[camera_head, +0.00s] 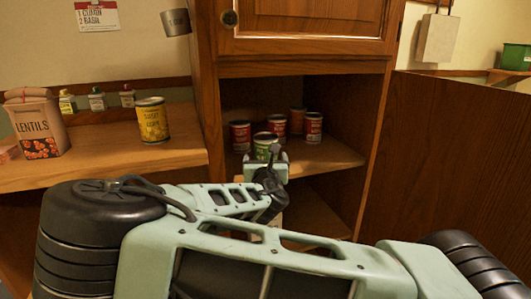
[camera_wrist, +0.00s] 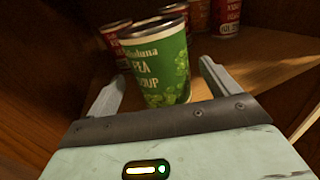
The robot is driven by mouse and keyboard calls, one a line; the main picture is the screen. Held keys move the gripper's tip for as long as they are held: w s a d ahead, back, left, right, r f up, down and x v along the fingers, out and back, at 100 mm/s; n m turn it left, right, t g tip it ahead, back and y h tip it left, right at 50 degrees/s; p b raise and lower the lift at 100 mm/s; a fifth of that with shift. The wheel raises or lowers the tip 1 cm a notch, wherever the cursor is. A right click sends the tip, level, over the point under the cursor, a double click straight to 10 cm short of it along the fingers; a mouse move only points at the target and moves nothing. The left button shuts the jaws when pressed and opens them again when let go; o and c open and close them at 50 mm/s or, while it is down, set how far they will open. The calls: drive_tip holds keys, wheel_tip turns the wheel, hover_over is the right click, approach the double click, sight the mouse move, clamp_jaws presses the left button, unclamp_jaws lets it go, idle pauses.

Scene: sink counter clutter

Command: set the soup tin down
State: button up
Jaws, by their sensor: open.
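The soup tin is a green tin labelled pea soup (camera_wrist: 165,72), standing upright on the cupboard shelf. It also shows in the head view (camera_head: 264,144), partly hidden by my gripper (camera_head: 268,160). In the wrist view my gripper (camera_wrist: 160,85) is open, with one finger on each side of the tin. A gap shows between the tin and each finger, so the gripper holds nothing.
Red tins (camera_head: 240,135) (camera_head: 276,124) (camera_head: 313,127) and an orange-brown tin (camera_head: 297,118) stand close by on the shelf (camera_head: 335,158). Cupboard walls bound it. A yellow tin (camera_head: 153,120) and a lentils bag (camera_head: 38,125) stand on the left counter (camera_head: 100,155).

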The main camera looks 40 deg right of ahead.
drive_tip(key=v, duration=0.6)
drive_tip(key=s+a+f+m+g+y, duration=0.1)
drive_tip(key=s+f+m+g+y, duration=0.1)
drive_tip(key=s+f+m+g, duration=0.45)
drive_tip(key=s+a+f+m+g+y, duration=0.1)
drive_tip(key=s+f+m+g, duration=0.15)
drive_tip(key=f, duration=0.65)
drive_tip(key=s+a+f+m+g+y, duration=0.25)
drive_tip(key=s+a+m, duration=0.25)
drive_tip(key=a, duration=0.3)
drive_tip(key=s+a+r+m+g+y, duration=0.3)
drive_tip(key=s+a+r+m+y, duration=0.25)
drive_tip(key=a, duration=0.55)
drive_tip(key=s+a+r+m, duration=0.2)
drive_tip(key=s+r, duration=0.8)
drive_tip(key=r, duration=0.2)
drive_tip(key=shift+r, duration=0.25)
drive_tip(key=shift+s+a+g, duration=0.1)
drive_tip(key=shift+a+g, duration=0.05)
drive_tip(key=shift+g, duration=0.1)
